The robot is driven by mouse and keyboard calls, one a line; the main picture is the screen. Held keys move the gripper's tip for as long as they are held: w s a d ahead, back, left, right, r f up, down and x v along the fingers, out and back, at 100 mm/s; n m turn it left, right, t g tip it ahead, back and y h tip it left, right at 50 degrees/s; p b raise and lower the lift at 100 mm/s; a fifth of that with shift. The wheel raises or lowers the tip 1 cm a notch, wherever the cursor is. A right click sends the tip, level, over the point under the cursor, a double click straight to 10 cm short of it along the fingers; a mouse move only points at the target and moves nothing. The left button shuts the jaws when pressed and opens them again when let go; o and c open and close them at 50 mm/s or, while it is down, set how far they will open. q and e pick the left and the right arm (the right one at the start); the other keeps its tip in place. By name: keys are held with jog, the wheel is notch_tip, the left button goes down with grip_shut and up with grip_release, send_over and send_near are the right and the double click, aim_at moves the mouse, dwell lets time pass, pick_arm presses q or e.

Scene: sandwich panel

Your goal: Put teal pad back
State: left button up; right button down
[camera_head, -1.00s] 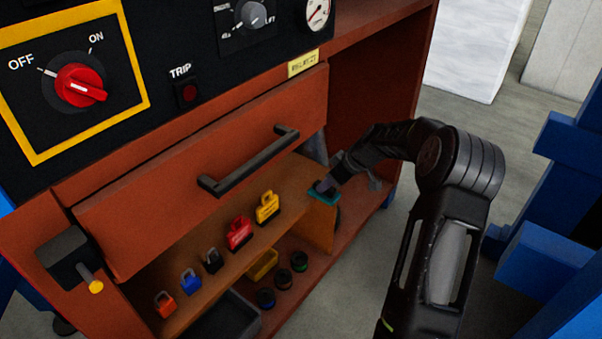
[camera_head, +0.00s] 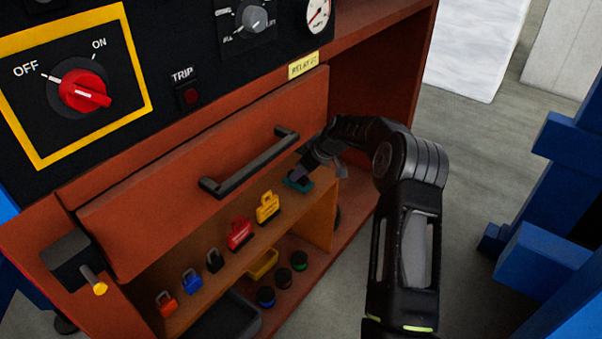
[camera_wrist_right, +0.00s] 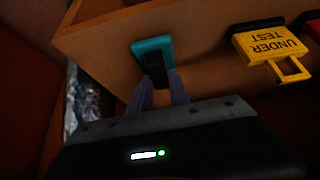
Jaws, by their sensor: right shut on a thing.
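The teal pad (camera_head: 297,182) is at the right end of the wooden shelf (camera_head: 228,252), just right of the yellow tag. My right gripper (camera_head: 304,174) is shut on the pad's dark upper part and holds it at the shelf. In the right wrist view the teal pad (camera_wrist_right: 152,48) shows beyond the fingertips of my right gripper (camera_wrist_right: 158,84), over the wooden surface. I cannot tell whether the pad touches the shelf. My left gripper is out of view.
On the shelf stand a yellow tag (camera_head: 267,207), a red tag (camera_head: 239,233) and several small padlocks. The yellow "UNDER TEST" tag (camera_wrist_right: 268,45) is close by in the wrist view. A drawer front with a black handle (camera_head: 250,163) overhangs the shelf. A yellow tray (camera_head: 263,265) lies below.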

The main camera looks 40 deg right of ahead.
jog(key=shift+s+d+f, duration=0.15)
jog(key=shift+f, duration=0.15)
jog(key=shift+f, duration=0.2)
jog(key=c, duration=1.2)
grip_release()
jog(key=shift+s+r, duration=0.1)
jog(key=shift+r, duration=0.25)
jog(key=v, duration=1.1)
jog(key=shift+s+r, duration=0.15)
jog(key=shift+r, duration=0.1)
